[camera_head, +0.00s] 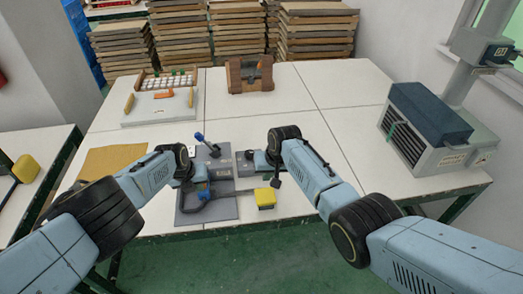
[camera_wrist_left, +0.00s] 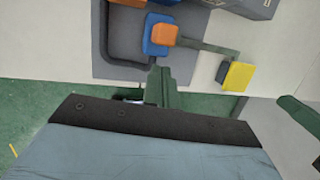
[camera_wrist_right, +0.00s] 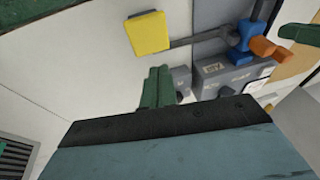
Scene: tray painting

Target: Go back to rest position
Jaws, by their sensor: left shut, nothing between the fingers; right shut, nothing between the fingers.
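My left gripper (camera_wrist_left: 160,78) is shut and empty, its green fingers together in the left wrist view. My right gripper (camera_wrist_right: 158,80) is also shut and empty, its fingers together in the right wrist view. In the head view, both arms reach over the front of the white table (camera_head: 330,100), with their wrists on either side of a grey fixture (camera_head: 228,208). The fixture carries blue and orange parts, which show in the left wrist view. The gripper tips are hard to make out in the head view.
A yellow block (camera_head: 265,197) sits at the table's front edge. A grey machine with a blue top (camera_head: 428,110) stands at the right. A tray with pale pieces (camera_head: 165,105) and a brown wooden holder (camera_head: 250,75) stand at the back. The right middle of the table is clear.

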